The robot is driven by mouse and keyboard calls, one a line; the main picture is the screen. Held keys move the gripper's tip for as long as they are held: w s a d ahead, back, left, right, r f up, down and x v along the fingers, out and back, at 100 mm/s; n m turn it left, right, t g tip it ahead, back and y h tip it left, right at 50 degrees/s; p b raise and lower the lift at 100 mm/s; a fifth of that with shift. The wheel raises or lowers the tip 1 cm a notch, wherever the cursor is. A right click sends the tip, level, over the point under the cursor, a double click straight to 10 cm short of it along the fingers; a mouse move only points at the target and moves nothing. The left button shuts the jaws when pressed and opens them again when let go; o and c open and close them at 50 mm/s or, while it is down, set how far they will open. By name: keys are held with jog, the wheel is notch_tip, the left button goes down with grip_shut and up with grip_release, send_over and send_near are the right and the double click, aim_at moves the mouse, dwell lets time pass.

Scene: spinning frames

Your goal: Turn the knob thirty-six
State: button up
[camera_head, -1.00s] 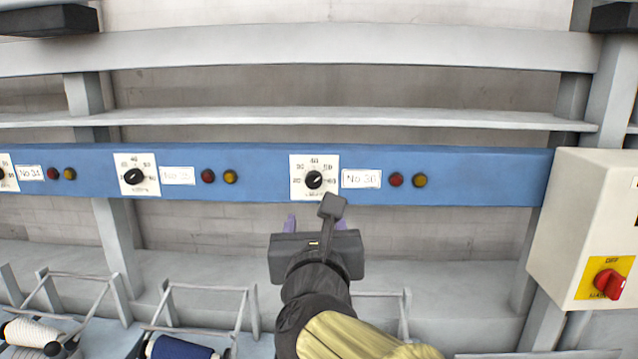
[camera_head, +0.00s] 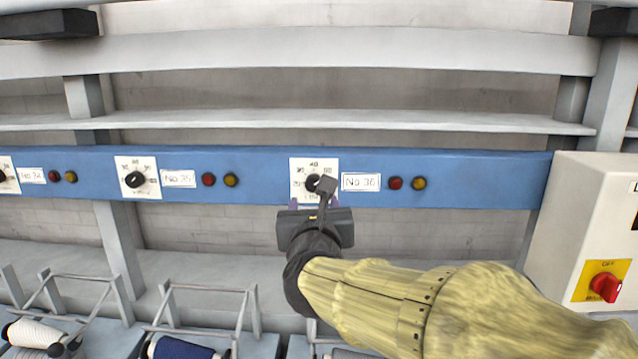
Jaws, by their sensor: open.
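The black knob (camera_head: 312,183) sits on a white dial plate (camera_head: 299,168) on the blue rail, with the label No 36 (camera_head: 361,182) just to its right. My gripper (camera_head: 315,203) is in front of the lower part of this dial, its purple fingertips apart on either side below the knob. It is open and holds nothing. I cannot tell whether the fingers touch the knob.
A similar knob (camera_head: 135,179), labelled No 35, is to the left on the blue rail (camera_head: 480,180). Red (camera_head: 395,183) and amber lamps (camera_head: 419,183) sit right of the label. A cream box with a red switch (camera_head: 607,287) stands at the right. Yarn spools lie below left.

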aim_at(314, 186)
jog(key=w+p, duration=0.2)
jog(key=w, duration=0.2)
jog(key=w+p, duration=0.1)
jog(key=w, duration=0.4)
jog(key=shift+a+p, duration=0.2)
jog(key=shift+p, duration=0.15)
jog(key=shift+s, duration=0.1)
jog(key=c, duration=1)
